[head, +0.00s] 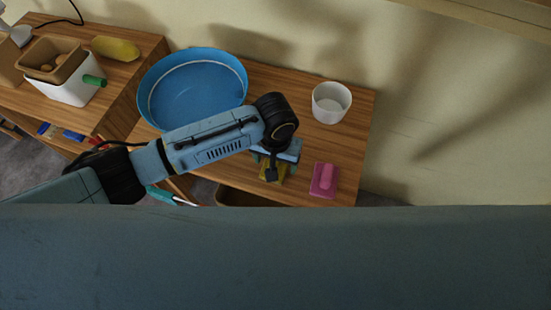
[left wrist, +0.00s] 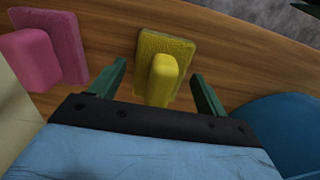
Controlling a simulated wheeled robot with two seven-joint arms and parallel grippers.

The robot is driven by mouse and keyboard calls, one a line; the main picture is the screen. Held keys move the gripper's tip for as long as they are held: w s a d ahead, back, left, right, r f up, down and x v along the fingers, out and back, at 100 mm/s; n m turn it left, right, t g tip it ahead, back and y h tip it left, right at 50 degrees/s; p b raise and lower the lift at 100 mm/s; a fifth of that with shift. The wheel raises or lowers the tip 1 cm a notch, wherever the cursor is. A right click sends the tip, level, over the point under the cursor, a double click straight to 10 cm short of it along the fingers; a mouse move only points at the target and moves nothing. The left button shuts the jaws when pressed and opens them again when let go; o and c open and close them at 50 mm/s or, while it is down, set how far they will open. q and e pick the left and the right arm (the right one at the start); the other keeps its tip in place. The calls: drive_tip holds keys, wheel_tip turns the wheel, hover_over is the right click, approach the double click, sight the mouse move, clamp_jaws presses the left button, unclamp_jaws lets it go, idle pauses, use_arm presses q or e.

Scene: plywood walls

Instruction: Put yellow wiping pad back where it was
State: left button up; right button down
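The yellow wiping pad (left wrist: 163,72), a flat pad with a raised handle, lies on the wooden table beside a pink pad. In the head view the yellow pad (head: 275,171) is mostly hidden under my left gripper (head: 272,165). In the left wrist view my left gripper (left wrist: 158,90) is open, with one finger on each side of the yellow handle and visible gaps to it. I cannot tell whether the pad's underside fully touches the table. My right gripper is not in view.
A pink pad (head: 324,181) lies to the right of the yellow one. A white cup (head: 331,102) stands behind it. A large blue basin (head: 178,90) fills the table's left part. A second table at the left holds a white and brown container (head: 72,88) and a yellow object (head: 115,48).

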use_arm(q)
drive_tip(key=shift+r, duration=0.15)
wheel_tip(320, 180, up, 12)
drive_tip(key=shift+f+p, duration=0.1)
drive_tip(key=shift+p, duration=0.85)
